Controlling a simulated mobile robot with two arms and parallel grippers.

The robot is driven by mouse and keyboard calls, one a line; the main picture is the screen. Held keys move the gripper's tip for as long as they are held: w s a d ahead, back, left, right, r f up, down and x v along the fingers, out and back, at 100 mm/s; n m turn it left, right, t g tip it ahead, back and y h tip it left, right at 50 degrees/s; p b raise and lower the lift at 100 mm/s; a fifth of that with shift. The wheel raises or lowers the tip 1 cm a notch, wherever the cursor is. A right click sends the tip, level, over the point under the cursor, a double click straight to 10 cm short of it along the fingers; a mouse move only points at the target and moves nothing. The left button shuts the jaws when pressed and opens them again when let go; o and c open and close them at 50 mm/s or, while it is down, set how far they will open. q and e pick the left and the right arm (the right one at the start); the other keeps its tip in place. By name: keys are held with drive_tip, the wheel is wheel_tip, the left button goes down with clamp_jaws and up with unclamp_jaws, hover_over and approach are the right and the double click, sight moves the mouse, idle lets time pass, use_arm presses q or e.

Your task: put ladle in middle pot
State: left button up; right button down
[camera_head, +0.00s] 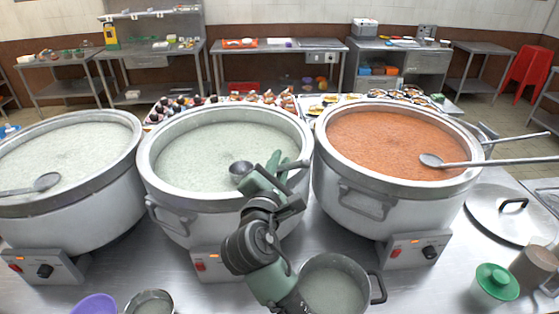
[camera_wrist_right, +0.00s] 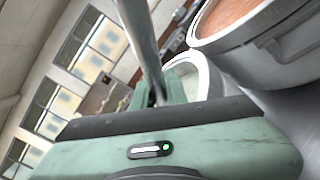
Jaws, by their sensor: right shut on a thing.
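The middle pot (camera_head: 222,152) is a large grey stockpot filled with pale congee. My right gripper (camera_head: 277,167) is over its front right rim and is shut on a metal ladle (camera_head: 240,169). The ladle's round bowl shows left of the fingers, over the congee near the front rim; I cannot tell whether it touches the congee. A short piece of handle shows to the right, and the fingers hide the part between. In the right wrist view, my green gripper body (camera_wrist_right: 158,85) fills the lower part. My left gripper is not in view.
The left pot (camera_head: 65,155) holds pale congee and a ladle (camera_head: 46,182). The right pot (camera_head: 395,145) holds orange congee with another ladle (camera_head: 432,160) across it.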

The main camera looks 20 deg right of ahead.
drive_tip(key=shift+f, duration=0.35)
idle(0.6)
drive_tip(key=c, duration=1.3)
unclamp_jaws()
drive_tip(key=shift+c, duration=0.2)
drive_tip(key=b+v, duration=0.2)
drive_tip(key=v, duration=0.6)
drive_tip(key=shift+w, duration=0.1)
